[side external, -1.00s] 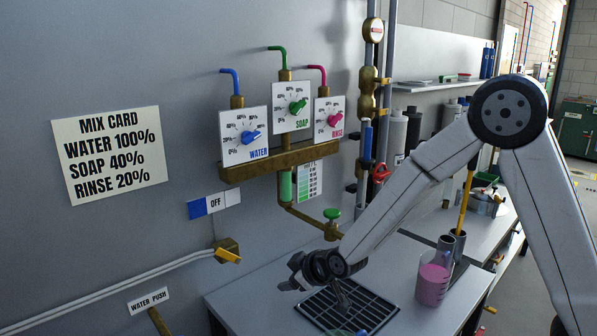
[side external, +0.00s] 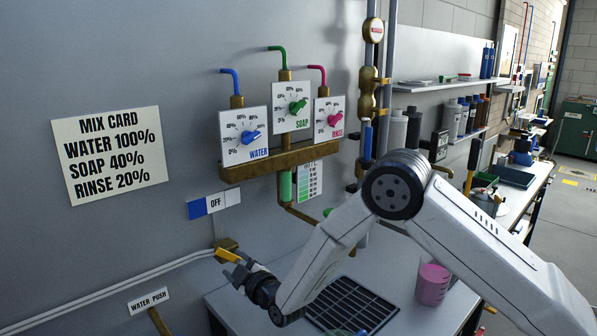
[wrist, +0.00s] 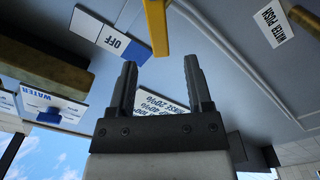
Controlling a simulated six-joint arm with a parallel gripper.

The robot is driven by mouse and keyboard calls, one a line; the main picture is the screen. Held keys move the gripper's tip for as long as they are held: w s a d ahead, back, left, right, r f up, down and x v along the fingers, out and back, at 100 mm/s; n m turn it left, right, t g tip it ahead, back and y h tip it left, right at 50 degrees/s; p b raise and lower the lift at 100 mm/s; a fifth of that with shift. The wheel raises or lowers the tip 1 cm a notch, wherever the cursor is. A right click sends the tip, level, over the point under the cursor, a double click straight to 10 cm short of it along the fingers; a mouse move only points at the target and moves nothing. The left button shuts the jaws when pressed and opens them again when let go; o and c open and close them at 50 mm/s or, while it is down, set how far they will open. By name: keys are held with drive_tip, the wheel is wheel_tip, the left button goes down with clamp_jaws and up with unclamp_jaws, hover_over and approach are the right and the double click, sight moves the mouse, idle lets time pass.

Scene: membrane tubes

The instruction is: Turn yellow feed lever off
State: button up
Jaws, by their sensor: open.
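The yellow feed lever (side external: 228,255) sits on a brass fitting on the grey wall, below a blue and white OFF label (side external: 213,203). It points right and slightly down in the side view. In the wrist view the yellow lever (wrist: 156,25) hangs from the top edge, just beyond and between my fingers. My gripper (side external: 237,272) is beside the lever's end, just below it. In the wrist view my gripper (wrist: 160,80) has its two dark fingers apart with nothing between them. I cannot tell whether a finger touches the lever.
The brass bar with water, soap and rinse dials (side external: 270,163) is on the wall above. White pipes run left along the wall. A WATER PUSH sign (side external: 149,299) is below left. A black grate (side external: 352,305) and a pink beaker (side external: 433,283) are on the bench.

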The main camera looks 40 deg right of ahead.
sight(224, 254)
drive_tip(key=shift+w, duration=0.15)
drive_tip(key=shift+w, duration=3.7)
clamp_jaws()
